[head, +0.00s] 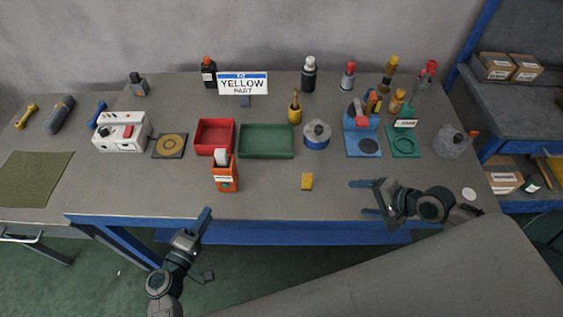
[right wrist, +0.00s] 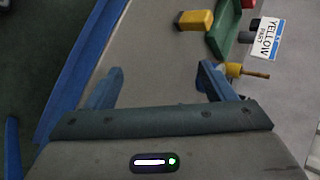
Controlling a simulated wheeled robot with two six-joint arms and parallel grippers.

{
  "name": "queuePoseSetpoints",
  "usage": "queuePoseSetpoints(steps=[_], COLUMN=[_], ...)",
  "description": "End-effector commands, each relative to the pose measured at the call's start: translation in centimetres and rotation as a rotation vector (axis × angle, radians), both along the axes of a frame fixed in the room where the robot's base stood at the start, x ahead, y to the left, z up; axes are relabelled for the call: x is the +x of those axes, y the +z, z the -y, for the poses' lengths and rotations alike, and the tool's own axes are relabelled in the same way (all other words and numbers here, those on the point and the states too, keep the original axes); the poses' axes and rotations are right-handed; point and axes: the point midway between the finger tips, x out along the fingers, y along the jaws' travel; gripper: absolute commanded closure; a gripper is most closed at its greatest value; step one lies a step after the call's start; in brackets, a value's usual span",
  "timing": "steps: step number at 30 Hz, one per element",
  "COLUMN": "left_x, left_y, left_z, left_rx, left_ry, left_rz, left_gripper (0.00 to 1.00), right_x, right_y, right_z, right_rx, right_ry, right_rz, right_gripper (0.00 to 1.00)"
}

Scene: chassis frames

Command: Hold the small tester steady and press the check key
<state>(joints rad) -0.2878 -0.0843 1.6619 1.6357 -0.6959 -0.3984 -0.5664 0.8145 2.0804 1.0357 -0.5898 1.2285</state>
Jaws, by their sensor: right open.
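A small yellow block (head: 307,181) stands near the front middle of the table; it also shows at the top of the right wrist view (right wrist: 195,20). It may be the small tester, but no check key can be made out on it. An orange box (head: 226,179) with a white piece in its top and a white label stands left of it. My right gripper (head: 366,197) is open and empty, over the table's front part, right of the yellow block; its fingers also show in the right wrist view (right wrist: 161,74). My left gripper (head: 203,222) is at the table's front edge, apart from everything; its opening is unclear.
A red tray (head: 215,152) and a green tray (head: 266,156) lie behind. A white box (head: 121,146) with a red part on top stands left. A blue stand (head: 363,155) and a grey round pot (head: 316,143) are at right. A sign (head: 242,84) reads "YELLOW PART". The front middle is mostly clear.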

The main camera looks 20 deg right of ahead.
Motion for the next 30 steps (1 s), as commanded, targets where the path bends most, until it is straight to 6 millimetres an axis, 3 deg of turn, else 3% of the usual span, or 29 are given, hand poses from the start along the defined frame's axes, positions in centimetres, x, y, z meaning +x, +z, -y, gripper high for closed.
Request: queuePoseSetpoints(steps=[5,11,18,23,30], left_x=[0.0,0.0,0.0,0.0,0.0], left_y=[0.0,0.0,0.0,0.0,0.0], left_z=[0.0,0.0,0.0,0.0,0.0], left_rx=[0.0,0.0,0.0,0.0,0.0], left_ry=[0.0,0.0,0.0,0.0,0.0], left_rz=[0.0,0.0,0.0,0.0,0.0], left_gripper=[0.64,0.64,0.64,0.64,0.64], right_x=[4.1,8.3,13.3,15.5,17.5], right_y=[1.5,2.9,6.2,8.3,9.7], right_z=[1.6,3.9,5.0,3.5,-1.9], right_rx=[-0.183,-0.53,-1.178,-1.663,-2.405], right_ry=[0.063,0.143,0.296,0.418,0.605], right_rz=[0.258,0.577,1.008,1.242,1.517], right_gripper=[0.24,0.24,0.24,0.24,0.24])
